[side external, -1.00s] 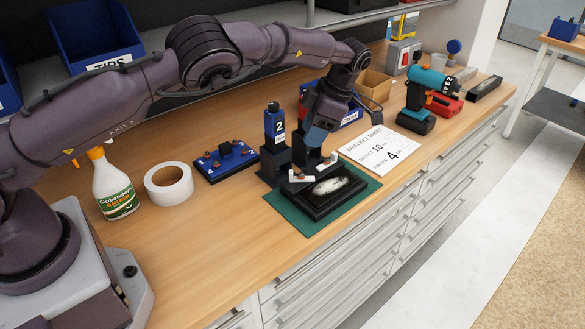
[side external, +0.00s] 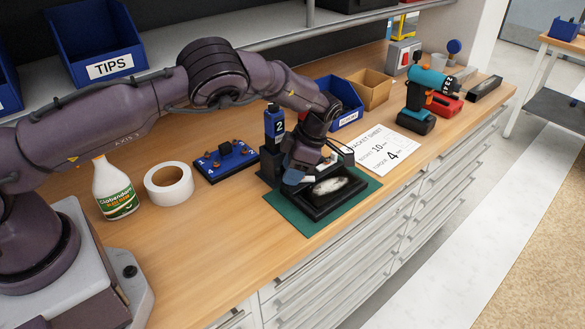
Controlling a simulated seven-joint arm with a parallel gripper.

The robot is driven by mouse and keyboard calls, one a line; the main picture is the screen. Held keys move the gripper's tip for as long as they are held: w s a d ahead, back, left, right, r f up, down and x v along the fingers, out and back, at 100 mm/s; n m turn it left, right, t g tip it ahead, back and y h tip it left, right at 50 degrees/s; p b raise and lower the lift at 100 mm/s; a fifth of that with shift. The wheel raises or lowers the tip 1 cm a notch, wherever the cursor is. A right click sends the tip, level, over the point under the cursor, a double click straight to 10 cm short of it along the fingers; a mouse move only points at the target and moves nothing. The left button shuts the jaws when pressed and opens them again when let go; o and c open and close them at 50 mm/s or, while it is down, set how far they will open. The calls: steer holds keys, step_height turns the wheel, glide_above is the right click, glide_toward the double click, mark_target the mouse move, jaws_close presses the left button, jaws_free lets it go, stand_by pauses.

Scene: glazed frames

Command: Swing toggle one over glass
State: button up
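The framed glass (side external: 340,186), a black frame around a dark pane with a pale oval, lies on a green mat (side external: 290,212). The toggle marked 2 (side external: 275,124) stands upright, with a dark blue top on a black base, at the back left of the frame. My gripper (side external: 297,176) is low at the frame's back edge, right of toggle 2. A blue-grey part shows at its tip; I cannot tell whether this is a finger or the handle of toggle one. Toggle one is otherwise hidden behind my gripper, so its tilt and any grip on it are unclear.
A blue tray with knobs (side external: 226,160), a tape roll (side external: 169,184) and a spray bottle (side external: 114,190) stand to the left. A bracket sheet (side external: 384,150) lies right of the mat, with a drill (side external: 424,92) beyond. The front bench strip is clear.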

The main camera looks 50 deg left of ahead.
jaws_close()
steer(key=shift+w+a+m+y, duration=0.1)
steer(key=shift+m+y, duration=0.2)
steer(key=shift+m, duration=0.5)
steer(key=shift+o, duration=0.4)
jaws_free()
steer(key=shift+r, duration=0.1)
steer(key=v, duration=1.3)
steer(key=shift+s+a, duration=0.1)
steer(key=shift+s, duration=0.1)
steer(key=shift+c, duration=1.4)
glide_toward(314, 179)
steer(key=s+a+f, duration=0.6)
steer(key=shift+s+a+f, duration=0.15)
steer(key=shift+a+f, duration=0.05)
steer(key=shift+a, duration=0.1)
